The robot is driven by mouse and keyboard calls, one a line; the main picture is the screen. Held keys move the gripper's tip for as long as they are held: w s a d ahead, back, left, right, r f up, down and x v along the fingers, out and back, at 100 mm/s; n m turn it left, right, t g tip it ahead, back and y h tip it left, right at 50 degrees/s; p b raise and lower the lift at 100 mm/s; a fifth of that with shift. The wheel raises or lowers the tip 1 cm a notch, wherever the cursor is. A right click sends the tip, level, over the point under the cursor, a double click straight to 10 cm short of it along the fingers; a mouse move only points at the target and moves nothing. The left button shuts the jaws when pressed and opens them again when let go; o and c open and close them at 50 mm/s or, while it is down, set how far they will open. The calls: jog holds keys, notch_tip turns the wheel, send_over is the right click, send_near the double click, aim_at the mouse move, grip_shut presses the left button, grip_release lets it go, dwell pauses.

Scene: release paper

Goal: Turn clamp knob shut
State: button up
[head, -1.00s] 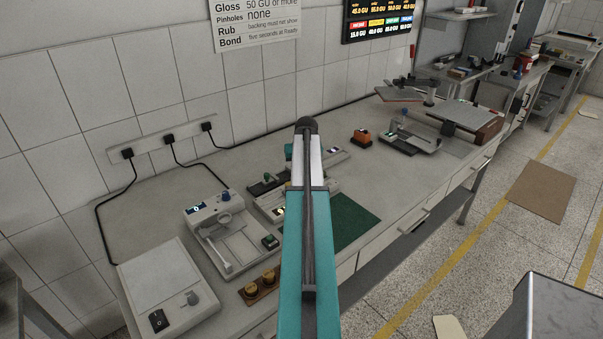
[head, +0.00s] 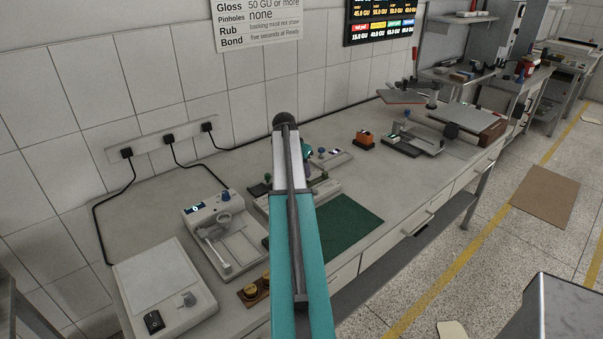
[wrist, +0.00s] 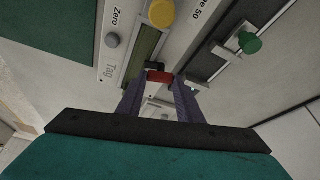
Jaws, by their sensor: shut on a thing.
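In the wrist view my gripper (wrist: 158,84) has its two dark purple fingers drawn in on a small red piece (wrist: 160,76), which sits at the edge of a pale instrument (wrist: 181,36) with a dark strip. I cannot tell for sure that this red piece is the clamp knob. A green knob (wrist: 249,42) stands on a dark rail to the right, apart from my fingers.
The bench holds a white device with a blue knob (head: 225,196), a flat white box (head: 158,278), brass-coloured weights (head: 250,292) and a green mat (head: 345,228). An orange and black block (head: 365,140) stands farther right. Black cables run along the wall. The bench is clear behind the white device.

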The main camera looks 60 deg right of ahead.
jog(key=shift+w+d+m+g+b, duration=0.15)
jog(key=shift+m+g+b, duration=0.45)
jog(key=shift+m, duration=1)
jog(key=o, duration=1.1)
jog(key=shift+r, duration=0.15)
jog(key=shift+b+v, duration=1.45)
jog(key=shift+v, duration=5.35)
jog(key=shift+r, duration=0.1)
